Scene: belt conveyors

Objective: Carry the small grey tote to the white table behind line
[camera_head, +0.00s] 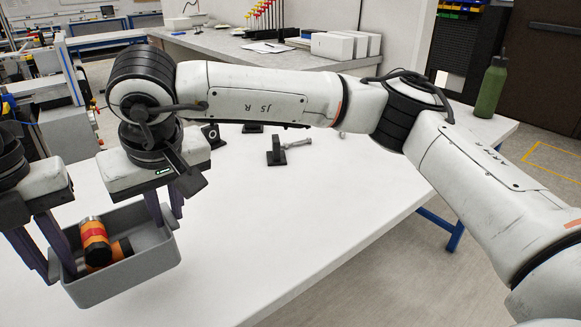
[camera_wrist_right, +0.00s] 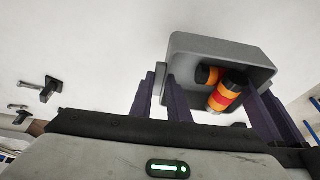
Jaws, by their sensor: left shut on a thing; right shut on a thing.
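The small grey tote (camera_head: 135,272) is at the lower left of the head view, held between my two grippers over the white table (camera_head: 255,225). Two orange, yellow and dark cylinders (camera_head: 95,242) lie inside it. My left gripper (camera_head: 58,268) is shut on the tote's left end. My right gripper (camera_head: 166,212) is shut on the opposite end. In the right wrist view the tote (camera_wrist_right: 190,45) shows beyond my right gripper's dark fingers, with the cylinders (camera_wrist_right: 228,92) inside. Whether the tote's underside touches the tabletop cannot be told.
A dark bracket with a bolt (camera_head: 277,153) and other small black parts stand on the white table. A green bottle (camera_head: 491,88) stands at its far right corner. A bench with white boxes (camera_head: 340,44) is behind. The tabletop's middle and front are clear.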

